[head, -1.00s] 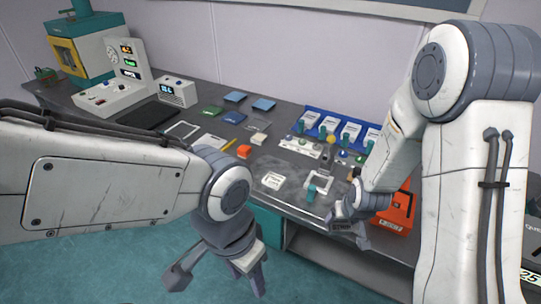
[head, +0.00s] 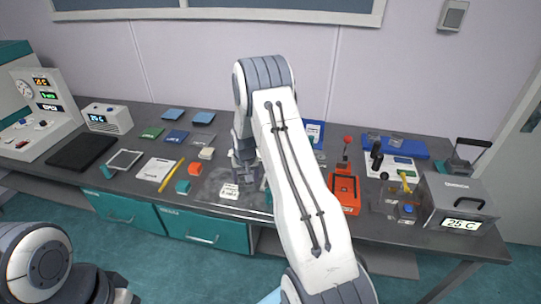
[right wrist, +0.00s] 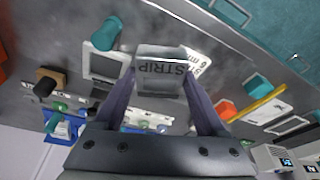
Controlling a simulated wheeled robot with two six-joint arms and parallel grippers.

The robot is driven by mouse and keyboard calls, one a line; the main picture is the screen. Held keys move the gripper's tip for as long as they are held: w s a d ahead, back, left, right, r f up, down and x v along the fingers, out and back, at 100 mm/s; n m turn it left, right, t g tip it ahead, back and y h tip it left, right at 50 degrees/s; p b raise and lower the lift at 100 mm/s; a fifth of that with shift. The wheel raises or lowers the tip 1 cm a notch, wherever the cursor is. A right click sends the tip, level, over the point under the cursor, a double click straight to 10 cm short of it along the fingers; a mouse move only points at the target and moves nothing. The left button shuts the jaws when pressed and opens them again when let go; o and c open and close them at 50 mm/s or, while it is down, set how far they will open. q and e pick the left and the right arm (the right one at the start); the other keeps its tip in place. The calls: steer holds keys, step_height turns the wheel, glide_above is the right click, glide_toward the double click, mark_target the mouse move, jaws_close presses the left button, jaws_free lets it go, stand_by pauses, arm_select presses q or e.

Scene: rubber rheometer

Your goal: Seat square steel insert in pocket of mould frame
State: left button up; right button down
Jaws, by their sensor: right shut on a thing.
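My right gripper (head: 243,172) is over the middle of the bench. In the right wrist view its two fingers (right wrist: 161,92) are shut on a grey square steel insert (right wrist: 160,58). The letters "STRIP" show on or through it; I cannot tell which. The mould frame (right wrist: 104,67), a pale square frame with a grey pocket, lies on the bench left of the held insert in that view, apart from it. In the head view my right arm hides the frame. My left gripper is low at the left, mostly cut off, its jaws unclear.
A white printed card (head: 229,191) lies below the right gripper. A teal cylinder (right wrist: 105,34) stands close to the mould frame. An orange box (head: 344,193) is right of the arm. An orange block (head: 195,169) and yellow bar (head: 171,176) lie left.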

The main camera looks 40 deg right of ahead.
arm_select(q)
step_height(320, 180, up, 3)
steer(key=shift+r+p, duration=0.1)
steer(key=shift+p, duration=1)
arm_select(e)
steer(key=w+d+m+g, duration=0.1)
steer(key=d+m, duration=0.2)
steer(key=d, duration=1)
steer(key=shift+r+m, duration=0.35)
steer(key=shift+m, duration=0.05)
steer(key=shift+f, duration=0.15)
steer(key=shift+d+f+b, duration=0.1)
steer(key=shift+f+b, duration=1.15)
steer(key=shift+f, duration=0.95)
arm_select(q)
steer(key=shift+d+f, duration=0.1)
steer(key=shift+f, duration=1.35)
arm_select(e)
steer(key=shift+f, duration=0.6)
arm_select(q)
steer(key=shift+f+b, duration=0.7)
steer(key=shift+b, duration=0.2)
arm_select(e)
steer(key=shift+a, duration=0.25)
